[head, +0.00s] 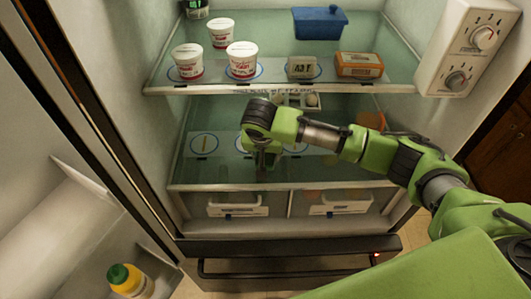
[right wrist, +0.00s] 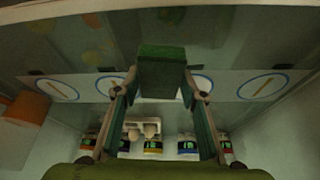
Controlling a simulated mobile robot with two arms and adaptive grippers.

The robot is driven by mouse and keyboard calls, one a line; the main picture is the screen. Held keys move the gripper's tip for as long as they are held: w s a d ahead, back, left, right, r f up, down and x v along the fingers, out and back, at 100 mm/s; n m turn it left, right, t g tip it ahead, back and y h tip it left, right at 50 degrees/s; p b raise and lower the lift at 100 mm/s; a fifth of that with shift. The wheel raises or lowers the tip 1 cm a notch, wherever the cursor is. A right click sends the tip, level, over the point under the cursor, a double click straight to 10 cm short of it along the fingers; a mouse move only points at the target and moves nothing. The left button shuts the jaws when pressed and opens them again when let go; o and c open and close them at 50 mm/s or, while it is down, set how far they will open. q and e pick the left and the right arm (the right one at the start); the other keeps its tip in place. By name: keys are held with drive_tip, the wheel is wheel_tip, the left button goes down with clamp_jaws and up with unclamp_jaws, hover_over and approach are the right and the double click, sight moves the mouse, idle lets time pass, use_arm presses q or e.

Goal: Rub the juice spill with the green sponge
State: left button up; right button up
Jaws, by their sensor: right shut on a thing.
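The green sponge (right wrist: 161,72) is a dark green block between the two fingertips of my right gripper (right wrist: 160,90) in the right wrist view. The gripper is shut on it. In the head view my right gripper (head: 263,158) points down inside the fridge, over the lower glass shelf (head: 225,172). The sponge cannot be told apart from the green gripper there, and I cannot tell whether it touches the glass. I cannot make out the juice spill for certain; faint orange and yellow patches show through the glass. My left gripper is not in view.
The upper shelf (head: 285,85) holds white tubs (head: 241,60), a blue container (head: 320,22) and an orange-brown box (head: 359,65). At the lower shelf's back are an egg carton (right wrist: 148,124), jars (right wrist: 187,148) and an orange object (head: 371,119). Drawers (head: 238,205) lie below.

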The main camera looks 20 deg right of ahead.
drive_tip(key=shift+f, duration=1)
